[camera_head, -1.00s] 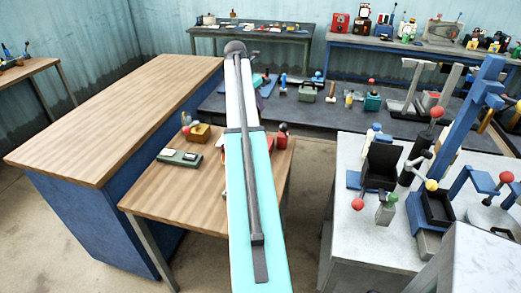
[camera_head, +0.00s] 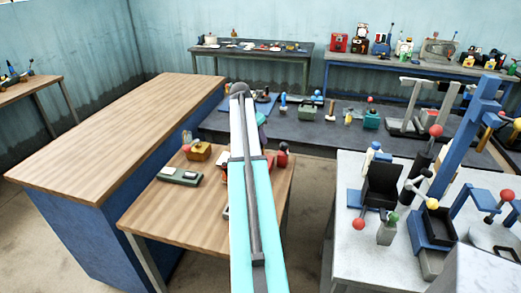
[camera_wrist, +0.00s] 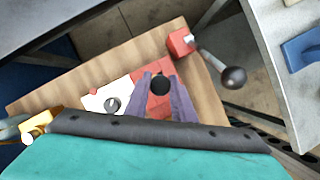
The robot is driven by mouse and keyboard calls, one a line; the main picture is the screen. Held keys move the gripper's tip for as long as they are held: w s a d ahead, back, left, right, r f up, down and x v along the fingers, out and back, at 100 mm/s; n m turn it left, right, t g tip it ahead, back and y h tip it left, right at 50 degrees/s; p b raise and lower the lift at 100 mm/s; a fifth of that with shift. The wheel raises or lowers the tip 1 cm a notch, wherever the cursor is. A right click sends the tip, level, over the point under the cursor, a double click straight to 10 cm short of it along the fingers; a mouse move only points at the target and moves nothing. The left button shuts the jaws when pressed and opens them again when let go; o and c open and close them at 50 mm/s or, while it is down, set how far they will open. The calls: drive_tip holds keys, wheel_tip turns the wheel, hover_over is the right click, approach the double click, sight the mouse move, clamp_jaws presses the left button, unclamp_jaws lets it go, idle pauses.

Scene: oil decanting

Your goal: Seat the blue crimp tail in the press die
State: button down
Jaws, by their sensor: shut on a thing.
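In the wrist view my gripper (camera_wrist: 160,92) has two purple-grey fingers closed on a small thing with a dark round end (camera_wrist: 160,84). Its colour further down is hidden, so I cannot tell whether it is the blue crimp tail. The gripper is above the small wooden table (camera_wrist: 140,55). In the head view my arm hides most of it; only a purple bit (camera_head: 262,118) shows. A tall blue press-like frame (camera_head: 468,135) stands on the pale right bench. I cannot make out its die.
Below the gripper are a red and white item (camera_wrist: 128,88) and a red block (camera_wrist: 181,42) with a ball-ended lever. A grey-green box (camera_head: 179,175) and a brown box (camera_head: 200,151) sit on the small table. The pale bench (camera_head: 350,235) is crowded; the large wooden bench (camera_head: 120,120) is bare.

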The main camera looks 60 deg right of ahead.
drive_tip(key=shift+f, duration=1.25)
drive_tip(key=shift+f+p, duration=0.1)
drive_tip(key=shift+p, duration=0.2)
drive_tip(key=shift+f+p, duration=0.55)
drive_tip(key=shift+f, duration=1.25)
drive_tip(key=shift+f, duration=0.15)
drive_tip(key=c, duration=1.5)
unclamp_jaws()
drive_tip(key=shift+r, duration=0.25)
drive_tip(key=shift+b+v, duration=1.55)
drive_tip(key=shift+v, duration=4.4)
drive_tip(key=shift+a, duration=0.1)
